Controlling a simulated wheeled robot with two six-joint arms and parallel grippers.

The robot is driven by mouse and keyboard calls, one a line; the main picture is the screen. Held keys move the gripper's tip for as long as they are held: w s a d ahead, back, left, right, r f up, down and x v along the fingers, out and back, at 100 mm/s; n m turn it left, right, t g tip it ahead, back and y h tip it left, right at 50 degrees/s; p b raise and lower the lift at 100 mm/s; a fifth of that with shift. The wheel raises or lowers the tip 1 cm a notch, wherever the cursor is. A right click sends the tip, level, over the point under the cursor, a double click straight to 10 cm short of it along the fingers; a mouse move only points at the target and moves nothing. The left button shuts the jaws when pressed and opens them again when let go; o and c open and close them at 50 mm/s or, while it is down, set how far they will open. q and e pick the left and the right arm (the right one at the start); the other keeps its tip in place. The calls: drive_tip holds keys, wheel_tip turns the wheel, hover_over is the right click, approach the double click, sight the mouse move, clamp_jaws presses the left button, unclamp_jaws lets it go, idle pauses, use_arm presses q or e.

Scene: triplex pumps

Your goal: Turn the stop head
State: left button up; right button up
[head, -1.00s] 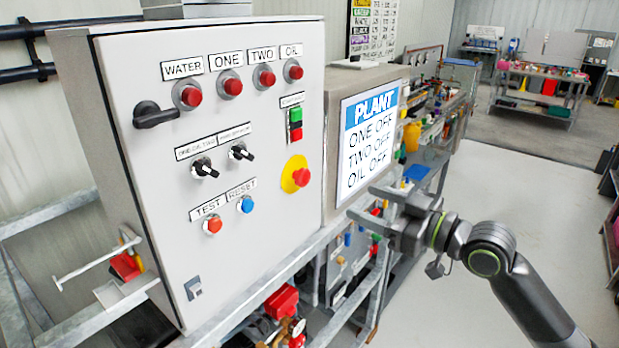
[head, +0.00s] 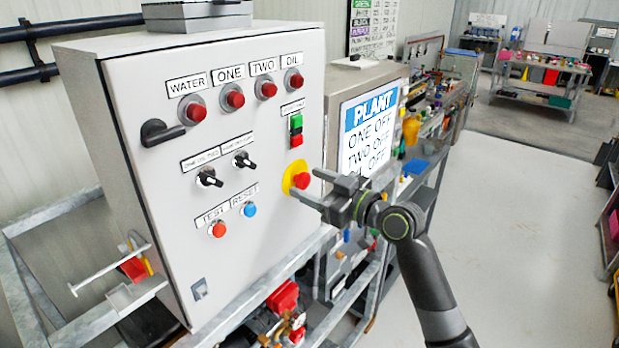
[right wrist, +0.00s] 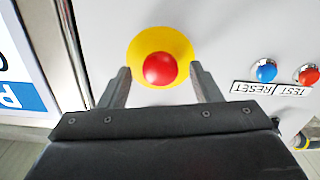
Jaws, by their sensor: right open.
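The stop head is a red mushroom button (head: 301,181) on a yellow round plate (head: 290,172), low on the right side of the grey panel door. In the right wrist view the red head (right wrist: 160,69) sits between my two fingertips, nearer the left-right middle, with the yellow plate (right wrist: 178,42) around it. My right gripper (head: 306,186) is open, its fingers pointing at the panel on either side of the head. I cannot tell whether the fingers touch it. My left gripper is not in view.
The panel door (head: 235,130) also carries lamps, black selector switches (head: 208,177), a red test button (head: 217,229) and a blue reset button (head: 249,209). The plant display (head: 368,130) stands right of the panel, close behind my right gripper. Open floor (head: 510,220) lies at right.

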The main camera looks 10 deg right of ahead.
drive_tip(key=shift+w+a, duration=0.3)
drive_tip(key=shift+w, duration=0.1)
drive_tip(key=c, duration=1)
drive_tip(key=m+p, duration=0.1)
drive_tip(key=m, duration=0.4)
drive_tip(key=shift+p, duration=0.35)
drive_tip(key=o, duration=1)
drive_tip(key=b+v, duration=0.5)
drive_tip(key=v, duration=1.2)
